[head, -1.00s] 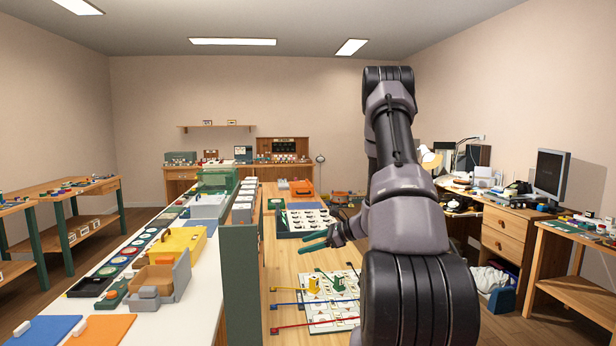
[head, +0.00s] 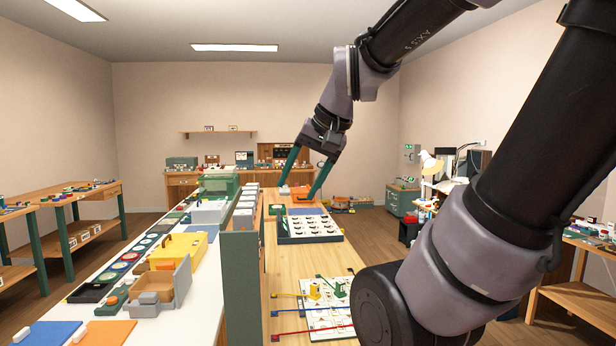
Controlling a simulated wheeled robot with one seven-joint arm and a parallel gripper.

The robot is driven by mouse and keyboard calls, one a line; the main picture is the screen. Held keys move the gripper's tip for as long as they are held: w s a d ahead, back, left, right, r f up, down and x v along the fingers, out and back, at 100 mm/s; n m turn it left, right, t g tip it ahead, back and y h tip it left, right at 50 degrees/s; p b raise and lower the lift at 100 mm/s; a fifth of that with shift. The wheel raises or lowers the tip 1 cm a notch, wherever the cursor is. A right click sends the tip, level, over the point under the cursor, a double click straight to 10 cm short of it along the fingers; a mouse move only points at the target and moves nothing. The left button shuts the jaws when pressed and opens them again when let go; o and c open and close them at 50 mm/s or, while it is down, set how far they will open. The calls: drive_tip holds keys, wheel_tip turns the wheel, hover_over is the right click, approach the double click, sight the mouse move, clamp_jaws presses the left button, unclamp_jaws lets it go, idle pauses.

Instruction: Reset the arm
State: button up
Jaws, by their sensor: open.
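My gripper (head: 301,191) hangs from my raised arm in the middle of the head view. Its two long green fingers point down and are spread apart, with nothing held between them. In the picture it appears above the far part of the wooden bench (head: 285,258), in front of an orange item (head: 306,212). How high it is over the bench is hard to tell. My arm arches up from the lower right and hides much of the right side of the room.
A tray of dial pieces (head: 310,228) and a white board with coloured parts (head: 328,300) lie on the bench. A tall green divider (head: 241,285) separates it from the white counter (head: 190,322). A green cabinet (head: 401,200) stands behind. Open floor (head: 375,232) lies right of the bench.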

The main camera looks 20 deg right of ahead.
drive_tip(key=shift+s+d+r+n+t+h, duration=0.25)
drive_tip(key=shift+s+r+t, duration=0.1)
drive_tip(key=shift+s, duration=0.25)
drive_tip(key=shift+s+d+r+n+t+h, duration=0.15)
drive_tip(key=shift+s+r+n+t, duration=0.15)
drive_tip(key=shift+s, duration=0.25)
idle(0.5)
